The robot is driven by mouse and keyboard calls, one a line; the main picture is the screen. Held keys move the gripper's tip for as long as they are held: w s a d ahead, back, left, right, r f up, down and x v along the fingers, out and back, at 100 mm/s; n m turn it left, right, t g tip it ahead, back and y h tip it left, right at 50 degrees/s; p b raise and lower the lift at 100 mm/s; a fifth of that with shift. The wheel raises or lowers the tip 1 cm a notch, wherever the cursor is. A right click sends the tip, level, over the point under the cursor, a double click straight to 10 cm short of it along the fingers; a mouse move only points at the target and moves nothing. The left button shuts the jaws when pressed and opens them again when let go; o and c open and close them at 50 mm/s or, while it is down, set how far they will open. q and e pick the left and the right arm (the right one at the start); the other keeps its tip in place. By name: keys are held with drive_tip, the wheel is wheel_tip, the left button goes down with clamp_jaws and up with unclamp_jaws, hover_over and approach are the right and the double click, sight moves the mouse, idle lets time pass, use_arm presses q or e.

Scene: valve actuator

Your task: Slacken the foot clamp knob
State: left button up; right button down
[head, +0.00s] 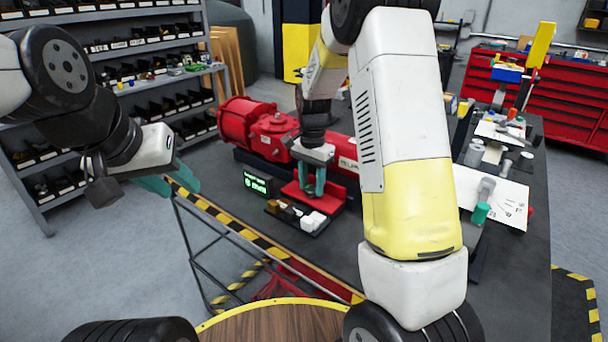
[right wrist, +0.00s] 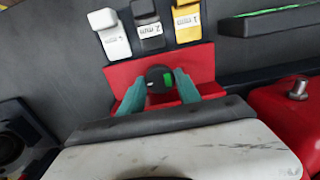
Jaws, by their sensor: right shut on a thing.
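The foot clamp knob (right wrist: 154,76) is a dark round knob with a green mark, on a red block (right wrist: 198,62). My right gripper (head: 311,188) is shut on the knob from above; its teal fingers (right wrist: 158,88) lie on either side of it in the right wrist view. In the head view the fingers largely hide the knob. The red valve actuator (head: 272,132) lies on the bench behind the block. My left gripper (head: 172,184) is empty, off the bench's left edge, with a gap between its teal fingers.
Labelled white, dark and yellow pieces (right wrist: 151,30) sit in a row beside the red block. A small green-lit display (head: 257,183) stands left of them. Papers and tools (head: 500,195) lie on the bench's right side. A striped edge (head: 235,227) borders the bench.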

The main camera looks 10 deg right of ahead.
drive_tip(key=shift+n, duration=2.8)
drive_tip(key=c, duration=0.8)
unclamp_jaws()
drive_tip(key=shift+c, duration=0.2)
